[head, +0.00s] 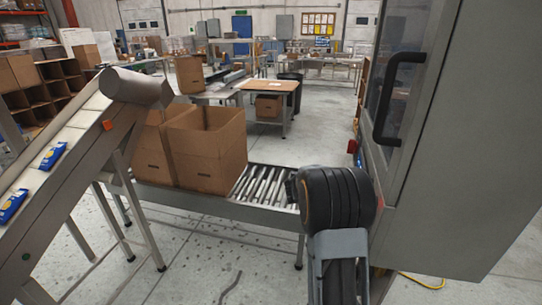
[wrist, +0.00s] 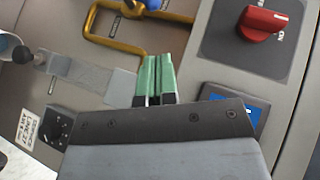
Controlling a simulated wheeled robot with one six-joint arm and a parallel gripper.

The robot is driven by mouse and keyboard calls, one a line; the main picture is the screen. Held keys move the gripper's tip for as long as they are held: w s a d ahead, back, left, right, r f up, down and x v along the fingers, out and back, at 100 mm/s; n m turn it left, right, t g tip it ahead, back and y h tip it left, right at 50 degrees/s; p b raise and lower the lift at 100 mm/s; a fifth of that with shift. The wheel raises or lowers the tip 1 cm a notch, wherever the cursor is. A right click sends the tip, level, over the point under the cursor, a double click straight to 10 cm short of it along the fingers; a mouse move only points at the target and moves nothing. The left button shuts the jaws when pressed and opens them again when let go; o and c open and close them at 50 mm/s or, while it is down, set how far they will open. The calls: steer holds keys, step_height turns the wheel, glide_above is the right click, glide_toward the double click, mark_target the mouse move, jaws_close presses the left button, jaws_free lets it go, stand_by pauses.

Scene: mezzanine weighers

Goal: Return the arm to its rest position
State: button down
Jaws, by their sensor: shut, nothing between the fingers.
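My arm (head: 338,215) reaches forward in the head view beside a tall grey cabinet on the right. My gripper's fingertips are hidden in that view. In the wrist view my gripper (wrist: 155,75) shows its two green fingertips together, shut and with nothing between them. It is in front of a grey panel. A red rotary knob (wrist: 263,22) on a dark plate is up and right of the fingertips. A yellow bar-shaped guard (wrist: 128,45) is just behind or beside the fingertips; I cannot tell whether they touch.
The grey cabinet (head: 460,130) with a black handle (head: 388,100) stands close on the right. A roller conveyor (head: 265,186) with open cardboard boxes (head: 207,150) crosses ahead. An inclined conveyor (head: 70,150) carrying blue packets stands at left. Open floor (head: 225,250) lies in front.

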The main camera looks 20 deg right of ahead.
steer(key=w+a+f+n+t+y, duration=0.2)
steer(key=a+n+t+y, duration=0.15)
steer(key=a+n, duration=0.2)
steer(key=w+a+f+n+t+y, duration=0.2)
steer(key=w+a+n+y, duration=0.15)
steer(key=a+n, duration=0.2)
steer(key=s+a+r+n+g+y, duration=0.1)
steer(key=s+a+n+y, duration=0.2)
steer(key=a+n, duration=0.15)
steer(key=s+a+n+g+y, duration=0.1)
steer(key=s+a+n+y, duration=0.25)
steer(key=a, duration=0.25)
steer(key=s+a+r+n+g, duration=0.1)
steer(key=s+a+r+n, duration=0.1)
steer(key=s, duration=0.4)
steer(key=s+a+r+n+g+p, duration=0.1)
steer(key=s+a+r+n, duration=0.2)
steer(key=s+a+n, duration=0.2)
steer(key=s+a+r+n+g+p, duration=0.1)
steer(key=s+a+r+n, duration=0.2)
steer(key=s, duration=0.6)
steer(key=shift+a+n, duration=0.5)
steer(key=shift+n, duration=0.2)
steer(key=shift+a+f+g, duration=0.1)
steer(key=shift+g, duration=0.15)
